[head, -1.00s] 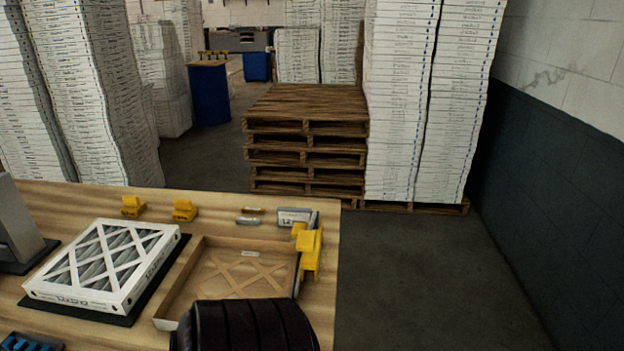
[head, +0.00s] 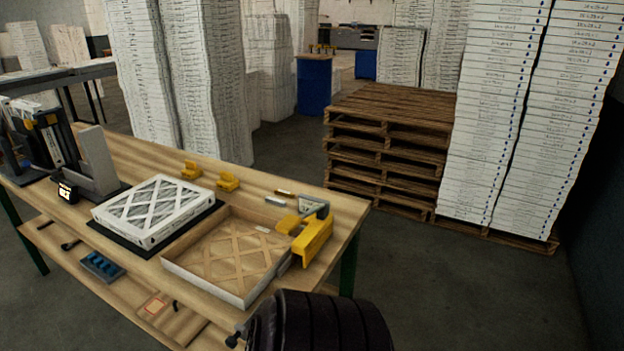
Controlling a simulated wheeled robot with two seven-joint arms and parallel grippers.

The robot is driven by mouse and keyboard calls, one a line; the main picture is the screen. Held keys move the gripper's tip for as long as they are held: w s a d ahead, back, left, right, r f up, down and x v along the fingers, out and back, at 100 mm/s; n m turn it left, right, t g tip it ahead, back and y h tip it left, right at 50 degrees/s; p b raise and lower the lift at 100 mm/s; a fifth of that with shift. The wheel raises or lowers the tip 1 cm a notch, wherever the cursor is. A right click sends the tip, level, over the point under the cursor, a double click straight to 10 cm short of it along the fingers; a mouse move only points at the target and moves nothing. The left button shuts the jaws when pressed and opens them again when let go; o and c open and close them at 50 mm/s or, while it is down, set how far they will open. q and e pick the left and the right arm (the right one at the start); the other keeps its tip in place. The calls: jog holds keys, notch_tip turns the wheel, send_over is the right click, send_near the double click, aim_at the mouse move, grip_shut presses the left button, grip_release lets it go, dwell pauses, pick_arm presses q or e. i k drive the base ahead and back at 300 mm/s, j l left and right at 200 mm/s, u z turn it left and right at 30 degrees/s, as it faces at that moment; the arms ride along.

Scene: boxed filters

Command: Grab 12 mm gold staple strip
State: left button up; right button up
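A small thin gold-brown strip (head: 284,192) lies near the back right of the wooden workbench (head: 345,205). It looks like the gold staple strip, but its size marking is too small to read. A silver-grey strip (head: 275,201) lies just in front of it. A yellow stapler-like tool (head: 313,240) stands at the right end of the bench, beside a grey box or card (head: 315,208). Neither gripper shows. Only a black ribbed part, likely my own arm, is in the bottom middle.
An open shallow frame (head: 208,283) with a lattice sits in front of the strips. A white boxed filter (head: 152,210) lies on a dark mat to its left. Two small yellow pieces (head: 191,170) (head: 228,182) stand behind.

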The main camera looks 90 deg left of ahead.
aim_at(277, 191)
jog(key=i+u, duration=0.25)
jog(key=u, duration=0.25)
jog(key=i+u, duration=0.3)
jog(key=u, duration=0.15)
jog(key=i+l+u, duration=0.1)
jog(key=i+u, duration=0.15)
jog(key=u, duration=0.25)
